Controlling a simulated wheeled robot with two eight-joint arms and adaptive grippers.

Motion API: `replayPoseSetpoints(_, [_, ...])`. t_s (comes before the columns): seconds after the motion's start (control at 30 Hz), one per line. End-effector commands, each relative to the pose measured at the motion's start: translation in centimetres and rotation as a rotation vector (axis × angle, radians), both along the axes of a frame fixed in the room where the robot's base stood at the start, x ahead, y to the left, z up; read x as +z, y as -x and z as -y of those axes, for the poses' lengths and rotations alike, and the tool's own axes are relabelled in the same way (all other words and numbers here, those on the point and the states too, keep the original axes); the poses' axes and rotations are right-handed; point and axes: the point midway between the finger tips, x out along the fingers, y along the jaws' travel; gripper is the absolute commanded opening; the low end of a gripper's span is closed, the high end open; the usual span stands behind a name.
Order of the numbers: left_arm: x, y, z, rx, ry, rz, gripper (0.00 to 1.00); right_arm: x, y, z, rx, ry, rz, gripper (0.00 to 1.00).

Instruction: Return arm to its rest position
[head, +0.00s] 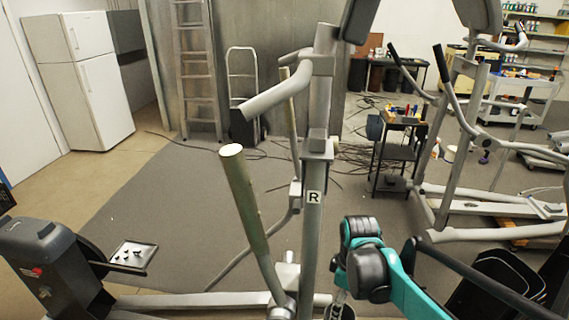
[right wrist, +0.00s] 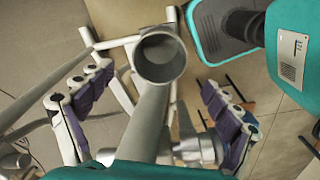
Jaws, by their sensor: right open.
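The grey elliptical machine (head: 309,240) stands in the middle of the head view, with an "R" label on its upright. A worn olive tube (head: 248,215) with a pale top end rises left of that upright. My right arm (head: 385,275) is teal and black and bends down at the lower right of the upright; its gripper is not clear there. In the right wrist view, my right gripper (right wrist: 155,85) has its purple-padded fingers spread wide. A grey open-ended tube (right wrist: 163,57) runs between them, with visible gaps on both sides. My left gripper is not in view.
A tray with small dark parts (head: 133,256) is at the lower left. A black cart (head: 395,152) with tools and another elliptical (head: 490,208) stand at the right. A ladder (head: 198,75) and hand truck (head: 242,80) lean at the back wall. Cables lie on the floor.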

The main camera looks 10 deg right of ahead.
Motion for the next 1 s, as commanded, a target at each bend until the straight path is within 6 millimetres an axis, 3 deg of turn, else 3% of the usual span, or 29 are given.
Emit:
replayPoseSetpoints(0.17, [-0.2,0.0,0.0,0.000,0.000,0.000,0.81,0.8,1.4,-0.5,-0.119,0.000,0.082,0.90])
replayPoseSetpoints(0.6, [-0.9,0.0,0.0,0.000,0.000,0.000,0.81,2.2,6.4,-2.6,-0.673,-0.157,0.450,0.90])
replayPoseSetpoints(0.8, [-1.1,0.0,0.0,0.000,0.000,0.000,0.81,2.0,7.5,-3.0,-0.834,-0.254,0.545,0.90])
replayPoseSetpoints(1.0, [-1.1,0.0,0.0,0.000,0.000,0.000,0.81,2.0,7.7,-3.2,-0.884,-0.288,0.571,0.90])
